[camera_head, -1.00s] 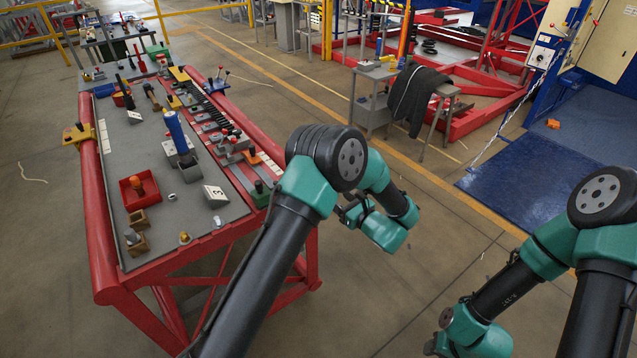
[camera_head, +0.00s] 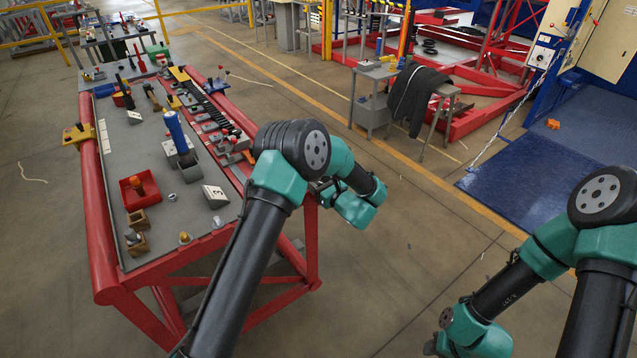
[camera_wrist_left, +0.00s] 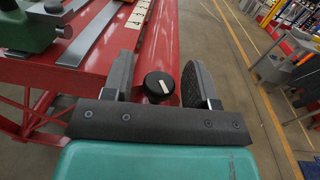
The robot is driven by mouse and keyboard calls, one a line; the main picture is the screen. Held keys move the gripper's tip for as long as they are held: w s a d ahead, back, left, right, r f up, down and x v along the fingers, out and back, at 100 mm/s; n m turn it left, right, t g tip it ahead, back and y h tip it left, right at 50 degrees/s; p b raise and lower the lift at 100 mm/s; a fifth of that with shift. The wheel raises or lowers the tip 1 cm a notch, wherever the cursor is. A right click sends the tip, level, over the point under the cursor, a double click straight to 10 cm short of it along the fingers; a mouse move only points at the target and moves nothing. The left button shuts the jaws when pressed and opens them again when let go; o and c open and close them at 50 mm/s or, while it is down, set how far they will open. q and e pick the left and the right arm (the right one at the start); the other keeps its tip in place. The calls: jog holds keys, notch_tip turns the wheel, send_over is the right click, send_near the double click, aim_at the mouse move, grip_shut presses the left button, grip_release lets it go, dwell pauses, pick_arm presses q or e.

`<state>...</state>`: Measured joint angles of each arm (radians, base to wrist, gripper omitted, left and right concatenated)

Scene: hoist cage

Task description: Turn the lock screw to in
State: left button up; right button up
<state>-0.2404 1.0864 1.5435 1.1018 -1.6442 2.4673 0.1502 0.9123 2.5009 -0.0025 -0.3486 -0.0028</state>
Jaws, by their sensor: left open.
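A round black knob (camera_wrist_left: 158,86) with a short white mark on its top stands at the red rail in the left wrist view; I take it for the lock screw. My left gripper (camera_wrist_left: 156,80) is open, with one dark finger on each side of the knob. Gaps show between the knob and both fingers, and I see no contact. No lettering for in or out is readable.
The red-framed bench (camera_head: 103,255) holds a red tray (camera_head: 139,190), a blue-handled tool (camera_head: 176,132) and a numbered block (camera_head: 215,196). A numbered strip (camera_wrist_left: 136,14) and a green part (camera_wrist_left: 30,28) lie near the rail.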

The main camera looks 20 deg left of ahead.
pick_arm(q)
jog(key=shift+c, duration=0.5)
jog(key=c, duration=0.7)
jog(key=shift+c, duration=0.2)
jog(key=shift+m+t+h, duration=0.3)
jog(key=shift+t, duration=0.1)
jog(key=m+t+h, duration=0.4)
jog(key=shift+s+f+h, duration=0.1)
jog(key=shift+h, duration=0.3)
jog(key=m+t+h, duration=0.1)
jog(key=m+h, duration=0.1)
jog(key=h, duration=0.1)
jog(key=m+t+h, duration=0.2)
jog(key=h, duration=0.1)
jog(key=shift+m, duration=0.3)
jog(key=m+h, duration=0.2)
jog(key=h, duration=0.1)
jog(key=m+h, duration=0.2)
jog(key=h, duration=0.2)
jog(key=shift+m+h, duration=0.3)
jog(key=shift+m+g+h, duration=1.1)
jog(key=shift+m+h, duration=0.6)
jog(key=shift+h, duration=0.8)
